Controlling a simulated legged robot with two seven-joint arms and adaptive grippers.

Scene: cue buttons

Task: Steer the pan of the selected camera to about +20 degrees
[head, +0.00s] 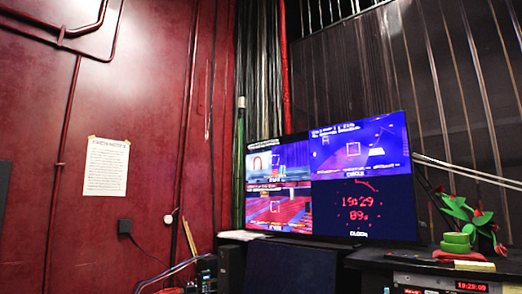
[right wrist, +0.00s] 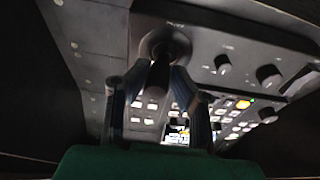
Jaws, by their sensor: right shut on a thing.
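In the right wrist view, my right gripper (right wrist: 157,84) is shut on a dark joystick (right wrist: 160,70) that rises from a round base on a grey control panel (right wrist: 85,45). In the head view, a monitor (head: 330,243) shows three camera pictures and a clock reading 19:29 and 09. Each camera picture has a small square frame near its middle. The pan value is too small to read. My left gripper is in neither view.
Dark round knobs (right wrist: 268,75) stand at the right of the panel. In the head view, a plant in a green pot (head: 457,240) and a rack unit with red digits (head: 440,284) sit right of the monitor. A paper sheet (head: 106,167) hangs on the red wall.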

